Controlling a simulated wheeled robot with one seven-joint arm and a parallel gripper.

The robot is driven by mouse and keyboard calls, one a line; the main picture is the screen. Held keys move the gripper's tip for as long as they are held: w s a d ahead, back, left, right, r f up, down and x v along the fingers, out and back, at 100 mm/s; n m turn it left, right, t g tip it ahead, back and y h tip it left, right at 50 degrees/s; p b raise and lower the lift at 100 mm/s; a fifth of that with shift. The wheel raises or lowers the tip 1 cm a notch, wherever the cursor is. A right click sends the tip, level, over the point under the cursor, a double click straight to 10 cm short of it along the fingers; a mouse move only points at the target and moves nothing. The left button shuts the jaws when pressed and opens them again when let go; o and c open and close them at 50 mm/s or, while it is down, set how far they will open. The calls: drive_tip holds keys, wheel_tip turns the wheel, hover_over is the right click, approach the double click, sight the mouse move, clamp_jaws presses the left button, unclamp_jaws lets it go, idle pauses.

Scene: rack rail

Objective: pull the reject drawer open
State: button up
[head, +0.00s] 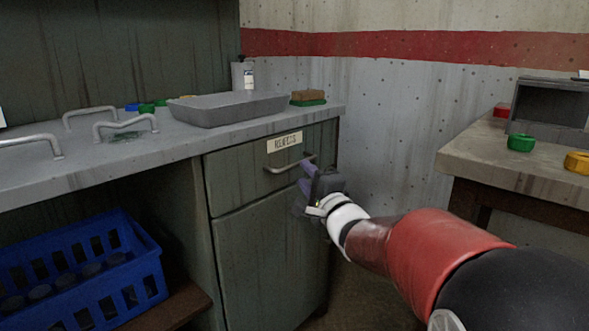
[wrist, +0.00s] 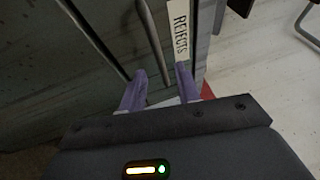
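The reject drawer (head: 235,180) is the top front of the grey-green cabinet under the counter and looks shut, flush with the door below. Its label (head: 285,142) reads "REJECTS"; the label also shows in the wrist view (wrist: 180,32). A metal bar handle (head: 283,169) sits below the label. My gripper (head: 304,178) is at the right end of the handle. In the wrist view its two purple fingers (wrist: 160,85) are apart, with the handle (wrist: 153,35) running between them in the picture. Whether a finger touches the bar is not clear.
A grey tray (head: 228,110) and a brown-and-green block (head: 308,98) stand on the counter (head: 180,142). A blue crate (head: 125,262) sits on a low shelf at left. A second table (head: 480,160) stands at right. Floor shows between cabinet and table.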

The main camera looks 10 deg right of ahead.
sight(297, 166)
drive_tip(key=x, duration=0.6)
drive_tip(key=shift+c, duration=0.4)
clamp_jaws()
